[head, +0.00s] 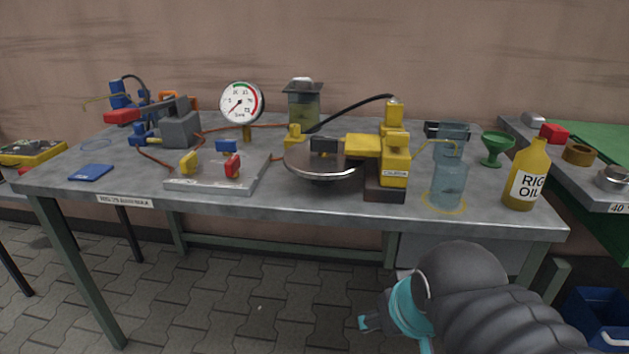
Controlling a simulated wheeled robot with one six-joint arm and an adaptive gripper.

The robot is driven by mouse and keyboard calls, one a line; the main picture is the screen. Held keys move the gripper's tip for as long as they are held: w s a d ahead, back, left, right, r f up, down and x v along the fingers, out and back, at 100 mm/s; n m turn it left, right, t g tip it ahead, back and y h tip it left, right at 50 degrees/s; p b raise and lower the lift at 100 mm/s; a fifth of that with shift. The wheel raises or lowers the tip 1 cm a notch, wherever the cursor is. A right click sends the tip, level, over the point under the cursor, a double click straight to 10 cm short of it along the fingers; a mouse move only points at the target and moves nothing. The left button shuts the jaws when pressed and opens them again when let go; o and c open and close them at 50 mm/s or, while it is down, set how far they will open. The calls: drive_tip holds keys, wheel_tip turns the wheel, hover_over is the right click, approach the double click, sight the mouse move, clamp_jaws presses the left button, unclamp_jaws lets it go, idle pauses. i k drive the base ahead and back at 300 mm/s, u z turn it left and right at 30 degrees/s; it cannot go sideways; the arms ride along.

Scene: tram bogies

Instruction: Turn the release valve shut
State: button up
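A grey metal plate (187,183) on the bench carries small valve handles: yellow (188,162), blue (227,146) and red (232,167). No readable label marks any of them as the release valve, and I cannot tell whether they are open or shut. A grey pump block (180,130) with a red-ended lever (122,116) stands behind left. A round pressure gauge (241,102) stands behind the plate, with its needle toward the lower left. My gripper (365,322), with teal parts, is low in front of the bench, apart from everything on it; its finger opening is unclear.
On the bench (300,205) are a disc (320,167) in a yellow caliper (396,160), a clear blue jar (449,185), a green funnel (495,147) and a yellow oil bottle (527,175). A blue pad (91,172) lies left. Hoses cross the bench. The front left is fairly clear.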

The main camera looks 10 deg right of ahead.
sight(232, 165)
drive_tip(key=z, duration=0.1)
drive_tip(key=k, duration=1)
drive_tip(key=u, duration=1.1)
drive_tip(key=i, duration=1.35)
drive_tip(key=z, duration=0.9)
